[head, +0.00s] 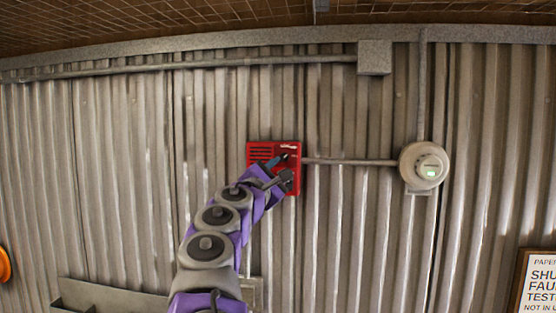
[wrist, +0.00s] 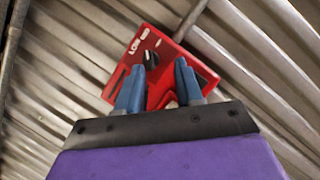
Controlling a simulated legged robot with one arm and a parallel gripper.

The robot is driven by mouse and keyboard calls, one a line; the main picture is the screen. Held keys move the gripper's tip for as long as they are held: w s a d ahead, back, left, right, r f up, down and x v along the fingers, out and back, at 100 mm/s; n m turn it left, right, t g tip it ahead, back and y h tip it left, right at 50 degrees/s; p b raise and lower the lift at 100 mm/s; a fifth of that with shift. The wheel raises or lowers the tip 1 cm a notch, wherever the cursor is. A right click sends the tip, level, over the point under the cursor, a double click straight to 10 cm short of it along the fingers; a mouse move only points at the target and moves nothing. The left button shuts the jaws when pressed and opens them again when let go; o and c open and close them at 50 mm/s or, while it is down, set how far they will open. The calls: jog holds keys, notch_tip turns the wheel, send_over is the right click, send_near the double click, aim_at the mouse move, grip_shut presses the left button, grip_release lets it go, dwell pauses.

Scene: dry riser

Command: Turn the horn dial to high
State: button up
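The red horn box (head: 262,152) is fixed to the corrugated wall, and my arm hides its lower middle in the head view. In the wrist view the same red box (wrist: 170,62) looks tilted, with white lettering that seems to read LOW at its upper left. A dark dial with a light mark (wrist: 151,60) sits on its face near the lettering. My gripper (wrist: 158,82) is open, its two blue fingers apart and in front of the box, with the dial showing in the gap beyond the tips. I cannot tell whether a finger touches the box.
A conduit (head: 350,162) runs right from the box to a round pale device (head: 424,166) with a green light. A grey junction box (head: 374,58) sits above. A framed sign (head: 540,285) is at lower right, a grey metal tray (head: 100,295) at lower left, and an orange object (head: 4,265) at the left edge.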

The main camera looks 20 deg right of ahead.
aim_at(286, 159)
jog(key=shift+w+d+r+p, duration=0.2)
jog(key=shift+d+r, duration=0.1)
jog(key=shift+d, duration=0.3)
jog(key=shift+w+d+r+p, duration=0.15)
jog(key=shift+d+r, duration=0.15)
jog(key=shift+d, duration=0.25)
jog(key=w+a, duration=0.1)
jog(key=w+a+p, duration=0.1)
jog(key=shift+w+a+r, duration=0.3)
jog(key=d, duration=0.3)
jog(key=shift+s+d+f, duration=0.1)
jog(key=shift+s+d, duration=0.05)
jog(key=shift+d, duration=0.05)
jog(key=shift+a+f, duration=0.1)
jog(key=shift+a, duration=0.3)
jog(key=c, duration=0.3)
jog(key=shift+a, duration=0.65)
jog(key=c, duration=0.3)
jog(key=shift+d+r, duration=0.2)
grip_shut()
